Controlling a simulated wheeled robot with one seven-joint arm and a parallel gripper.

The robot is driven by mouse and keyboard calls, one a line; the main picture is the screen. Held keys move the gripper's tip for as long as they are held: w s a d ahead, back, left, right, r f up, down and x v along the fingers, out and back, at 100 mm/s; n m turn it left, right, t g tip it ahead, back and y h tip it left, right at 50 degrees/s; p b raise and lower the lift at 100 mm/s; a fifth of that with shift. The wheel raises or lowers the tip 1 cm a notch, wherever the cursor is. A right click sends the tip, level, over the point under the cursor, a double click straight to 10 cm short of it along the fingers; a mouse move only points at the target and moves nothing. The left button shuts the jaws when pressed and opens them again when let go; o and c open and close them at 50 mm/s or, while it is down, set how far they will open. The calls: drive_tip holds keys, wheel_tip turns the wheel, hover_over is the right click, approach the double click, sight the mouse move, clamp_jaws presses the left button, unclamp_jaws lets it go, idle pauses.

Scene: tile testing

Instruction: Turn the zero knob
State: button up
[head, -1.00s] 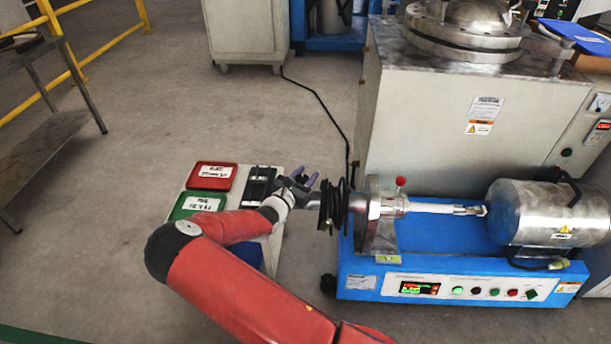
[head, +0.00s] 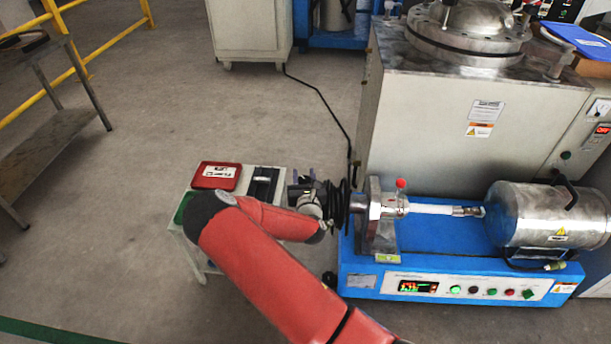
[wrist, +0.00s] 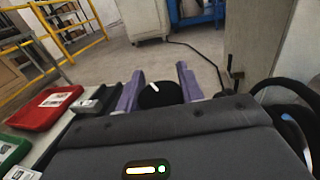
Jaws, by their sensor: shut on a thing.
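The zero knob (wrist: 160,96) is a round black knob with a white mark, seen in the wrist view between my two purple fingers. My gripper (wrist: 160,88) is shut on it, one finger on each side.
A red tray (head: 216,176) and a dark block (head: 262,183) are on the small table (head: 279,172). Open floor lies to the left.

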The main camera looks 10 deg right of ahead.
drive_tip(key=n+y, duration=0.2)
drive_tip(key=y, duration=0.1)
drive_tip(key=shift+a, duration=0.2)
drive_tip(key=shift+a+n+y, duration=0.1)
drive_tip(key=shift+n+y, duration=0.6)
drive_tip(key=shift+y, duration=0.3)
drive_tip(key=shift+r+y, duration=0.15)
drive_tip(key=shift+y, duration=0.15)
drive_tip(key=o, duration=1)
drive_tip(key=s, duration=0.2)
drive_tip(key=s+d, duration=0.1)
drive_tip(key=s, duration=0.4)
drive_tip(key=shift+s+d, duration=0.25)
drive_tip(key=shift+s, duration=0.05)
